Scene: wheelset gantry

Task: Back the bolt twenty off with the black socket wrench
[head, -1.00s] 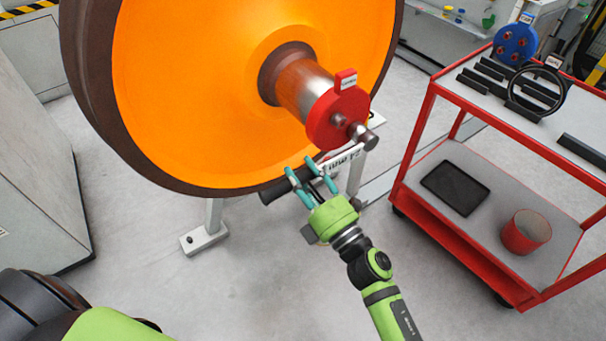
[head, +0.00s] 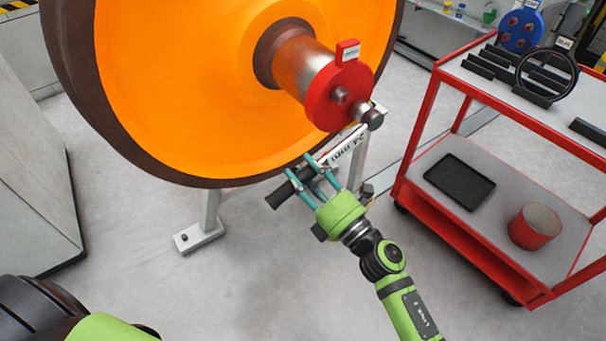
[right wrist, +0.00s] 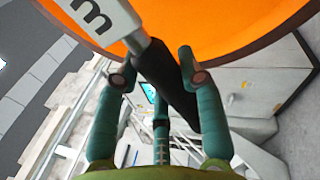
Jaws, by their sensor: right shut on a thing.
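The black socket wrench has a black handle (head: 279,196) and a pale shank (head: 352,148) marked with a size ending in "mm". My right gripper (head: 308,177) is shut on the handle, below the orange wheel. In the right wrist view the handle (right wrist: 165,75) lies between the fingers (right wrist: 160,78). The wrench slants up to the right, to a dark round socket (head: 372,119) at the lower edge of the red axle cap (head: 326,105). Any bolt under the socket is hidden. Another bolt head (head: 340,95) shows bare on the cap. My left gripper is out of view.
The orange wheel (head: 180,90) fills the upper left, with a pale stand (head: 212,208) below. At right is a red cart (head: 425,130) with black holders on top, and a black tray (head: 459,181) and red bin (head: 535,226) on its lower shelf. The floor in front is clear.

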